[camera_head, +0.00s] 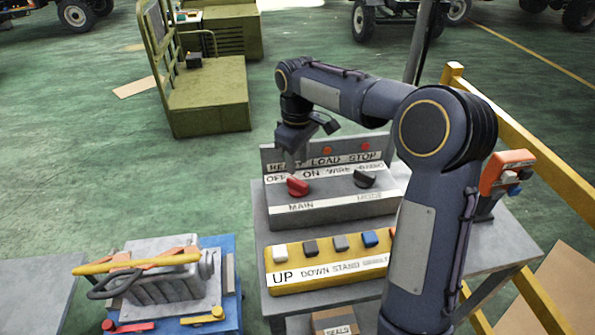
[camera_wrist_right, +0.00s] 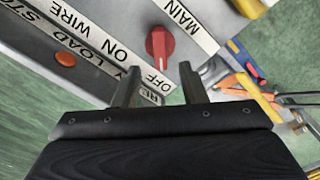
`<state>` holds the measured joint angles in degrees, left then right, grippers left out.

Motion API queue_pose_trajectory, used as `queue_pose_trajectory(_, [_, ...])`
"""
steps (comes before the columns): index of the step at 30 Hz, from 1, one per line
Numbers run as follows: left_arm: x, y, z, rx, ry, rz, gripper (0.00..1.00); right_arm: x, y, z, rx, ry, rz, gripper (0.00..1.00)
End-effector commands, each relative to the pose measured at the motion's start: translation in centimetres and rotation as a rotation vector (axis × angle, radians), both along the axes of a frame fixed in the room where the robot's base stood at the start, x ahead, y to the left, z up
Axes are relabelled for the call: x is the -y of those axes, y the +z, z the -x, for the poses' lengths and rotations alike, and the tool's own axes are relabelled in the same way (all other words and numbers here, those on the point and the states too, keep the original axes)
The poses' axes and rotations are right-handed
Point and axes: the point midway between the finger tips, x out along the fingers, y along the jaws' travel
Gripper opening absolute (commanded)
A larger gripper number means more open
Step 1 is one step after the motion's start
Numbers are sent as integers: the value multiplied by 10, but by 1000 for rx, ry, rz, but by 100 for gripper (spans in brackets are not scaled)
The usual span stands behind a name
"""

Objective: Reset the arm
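My right arm (camera_head: 432,230) reaches in from the right and bends over a grey control panel (camera_head: 330,213). My right gripper (camera_head: 290,166) points down just above the red MAIN knob (camera_head: 297,187). In the right wrist view my gripper (camera_wrist_right: 160,70) has its two fingers apart, with nothing between them. The red knob (camera_wrist_right: 160,46) shows just beyond the fingertips, apart from them as far as I can tell. A white line on it runs toward the OFF label. My left gripper is not in view.
A black MODE knob (camera_head: 364,179) and red buttons share the panel. A yellow button box (camera_head: 325,268) stands in front on the grey table. An orange-grey handheld device (camera_head: 507,172) and yellow railing (camera_head: 545,145) are right. A blue-based cart (camera_head: 230,305) with tools is left.

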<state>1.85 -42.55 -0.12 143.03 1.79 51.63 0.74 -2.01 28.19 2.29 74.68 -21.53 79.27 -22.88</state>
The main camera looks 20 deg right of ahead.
Motion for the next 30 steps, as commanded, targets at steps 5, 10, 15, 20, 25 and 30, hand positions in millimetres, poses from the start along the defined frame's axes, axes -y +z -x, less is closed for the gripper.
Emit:
queue_pose_trajectory(5, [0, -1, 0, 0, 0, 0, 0, 0, 14, 0, -1, 1, -1, 38])
queue_pose_trajectory(10, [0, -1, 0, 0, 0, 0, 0, 0, 15, 0, -1, 1, -1, 38])
queue_pose_trajectory(15, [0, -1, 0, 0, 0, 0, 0, 0, 15, 0, -1, 1, -1, 38])
queue_pose_trajectory(20, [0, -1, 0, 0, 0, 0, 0, 0, 15, 1, 1, -1, -2, 38])
queue_pose_trajectory(25, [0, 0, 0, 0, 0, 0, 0, 4, 30, 28, 42, -53, -37, 38])
queue_pose_trajectory(30, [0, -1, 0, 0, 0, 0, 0, 6, 49, 97, 134, -188, -135, 38])
